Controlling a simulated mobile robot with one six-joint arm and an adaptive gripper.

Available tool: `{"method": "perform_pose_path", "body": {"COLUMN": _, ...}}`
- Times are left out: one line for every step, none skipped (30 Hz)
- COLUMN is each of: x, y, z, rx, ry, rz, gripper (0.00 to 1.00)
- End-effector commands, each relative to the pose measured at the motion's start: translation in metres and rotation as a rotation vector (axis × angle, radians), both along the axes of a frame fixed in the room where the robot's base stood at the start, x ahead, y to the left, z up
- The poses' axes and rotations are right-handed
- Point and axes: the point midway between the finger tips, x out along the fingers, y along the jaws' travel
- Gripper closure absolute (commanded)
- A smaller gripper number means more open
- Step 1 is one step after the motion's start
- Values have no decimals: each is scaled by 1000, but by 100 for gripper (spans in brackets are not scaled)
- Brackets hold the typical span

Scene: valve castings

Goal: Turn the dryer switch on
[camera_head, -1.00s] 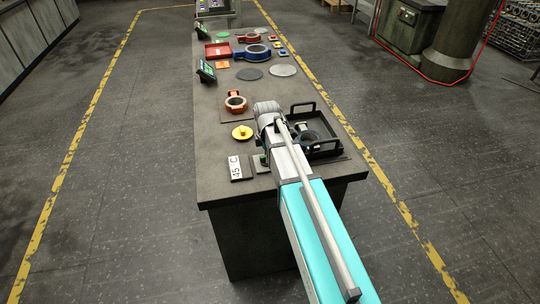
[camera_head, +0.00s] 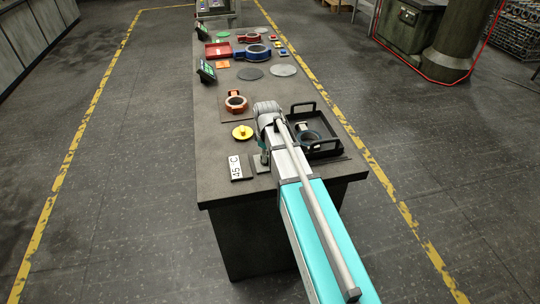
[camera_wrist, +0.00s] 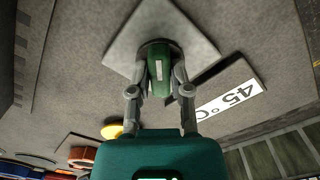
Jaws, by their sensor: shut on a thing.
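The dryer switch shows in the wrist view as a green rounded handle (camera_wrist: 159,68) in a dark round seat on a pale square plate (camera_wrist: 188,38). My gripper (camera_wrist: 160,88) has a finger on each side of the handle and is shut on it. In the head view my gripper (camera_head: 264,157) is at the table's near end, beside the 45 °C sign (camera_head: 236,168), and my arm hides most of the switch. The sign (camera_wrist: 232,100) also shows in the wrist view, right of the switch.
A black tray (camera_head: 325,152) with handles and a ring-shaped part in it stands right of my gripper. A yellow disc (camera_head: 242,132) with a knob and a red-orange ring casting (camera_head: 236,103) lie farther back. More castings and discs are at the far end.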

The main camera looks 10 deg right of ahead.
Motion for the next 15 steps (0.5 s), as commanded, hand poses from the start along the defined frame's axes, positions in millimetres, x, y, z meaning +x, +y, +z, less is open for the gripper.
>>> {"method": "perform_pose_path", "body": {"x": 3, "y": 3, "z": 0, "rx": 8, "ry": -5, "rz": -40, "gripper": 100}}
{"method": "perform_pose_path", "body": {"x": 3, "y": 3, "z": 0, "rx": 8, "ry": -5, "rz": -69, "gripper": 100}}
{"method": "perform_pose_path", "body": {"x": 3, "y": 3, "z": 0, "rx": 8, "ry": -5, "rz": -107, "gripper": 100}}
{"method": "perform_pose_path", "body": {"x": 3, "y": 3, "z": 0, "rx": 7, "ry": -5, "rz": -135, "gripper": 100}}
{"method": "perform_pose_path", "body": {"x": 3, "y": 3, "z": 0, "rx": 7, "ry": -5, "rz": -164, "gripper": 100}}
{"method": "perform_pose_path", "body": {"x": 3, "y": 3, "z": 0, "rx": 7, "ry": -5, "rz": -202, "gripper": 100}}
{"method": "perform_pose_path", "body": {"x": 3, "y": 3, "z": 0, "rx": 8, "ry": -6, "rz": -230, "gripper": 100}}
{"method": "perform_pose_path", "body": {"x": 3, "y": 3, "z": 0, "rx": 8, "ry": -6, "rz": -259, "gripper": 100}}
{"method": "perform_pose_path", "body": {"x": 3, "y": 3, "z": 0, "rx": 8, "ry": -6, "rz": -297, "gripper": 100}}
{"method": "perform_pose_path", "body": {"x": 3, "y": 3, "z": 0, "rx": 8, "ry": -6, "rz": -325, "gripper": 100}}
{"method": "perform_pose_path", "body": {"x": 3, "y": 3, "z": 0, "rx": 8, "ry": -6, "rz": -354, "gripper": 100}}
{"method": "perform_pose_path", "body": {"x": 3, "y": 3, "z": 0, "rx": 8, "ry": -6, "rz": -392, "gripper": 100}}
{"method": "perform_pose_path", "body": {"x": 4, "y": 3, "z": 0, "rx": 8, "ry": -6, "rz": -420, "gripper": 100}}
{"method": "perform_pose_path", "body": {"x": 4, "y": 3, "z": 0, "rx": 8, "ry": -6, "rz": -447, "gripper": 100}}
{"method": "perform_pose_path", "body": {"x": 4, "y": 3, "z": 0, "rx": 8, "ry": -6, "rz": -483, "gripper": 100}}
